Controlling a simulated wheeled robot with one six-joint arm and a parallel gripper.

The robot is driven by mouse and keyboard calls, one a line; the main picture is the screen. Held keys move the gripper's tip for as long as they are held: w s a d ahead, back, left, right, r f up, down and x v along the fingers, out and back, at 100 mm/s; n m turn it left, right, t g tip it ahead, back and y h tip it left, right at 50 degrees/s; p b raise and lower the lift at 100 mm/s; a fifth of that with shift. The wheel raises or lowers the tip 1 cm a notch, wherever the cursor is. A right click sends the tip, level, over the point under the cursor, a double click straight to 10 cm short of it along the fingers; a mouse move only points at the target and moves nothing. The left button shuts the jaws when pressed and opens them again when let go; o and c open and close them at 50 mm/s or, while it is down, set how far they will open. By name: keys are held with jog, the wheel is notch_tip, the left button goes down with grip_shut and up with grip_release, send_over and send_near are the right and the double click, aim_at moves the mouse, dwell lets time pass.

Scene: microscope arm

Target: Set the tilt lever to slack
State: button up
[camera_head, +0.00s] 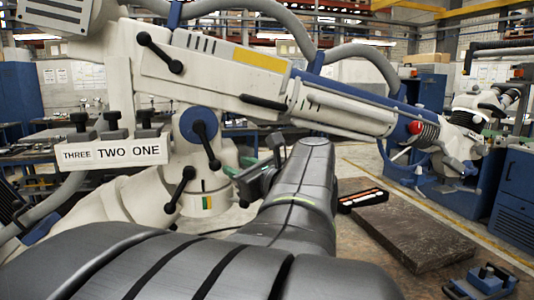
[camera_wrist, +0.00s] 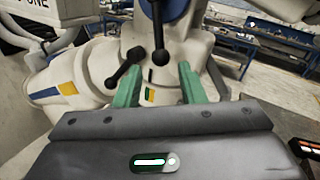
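The white microscope arm (camera_head: 215,75) carries several black ball-ended levers, and none in view is marked as tilt or slack. An upper lever (camera_head: 160,52) slopes down to the right. A middle lever (camera_head: 208,146) hangs from a blue hub; it also shows in the wrist view (camera_wrist: 158,32), pointing down. A lower lever (camera_head: 180,188) slopes down to the left, as it does in the wrist view (camera_wrist: 122,69). My gripper (camera_wrist: 160,67) is open, its green fingers apart with nothing seen held. The middle lever's ball appears between the fingertips; contact cannot be told.
Labelled blocks THREE, TWO and ONE (camera_head: 113,154) with black knobs sit left of the levers. A grey hose (camera_head: 45,208) runs at far left. At right are a dark slab (camera_head: 415,232), a tray with orange-and-white pieces (camera_head: 362,199) and a blue fixture (camera_head: 490,280).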

aim_at(212, 155)
jog(key=p+x, duration=0.2)
jog(key=x, duration=1.1)
jog(key=shift+w+a, duration=0.15)
jog(key=shift+a, duration=0.1)
jog(key=shift+r, duration=0.1)
grip_shut()
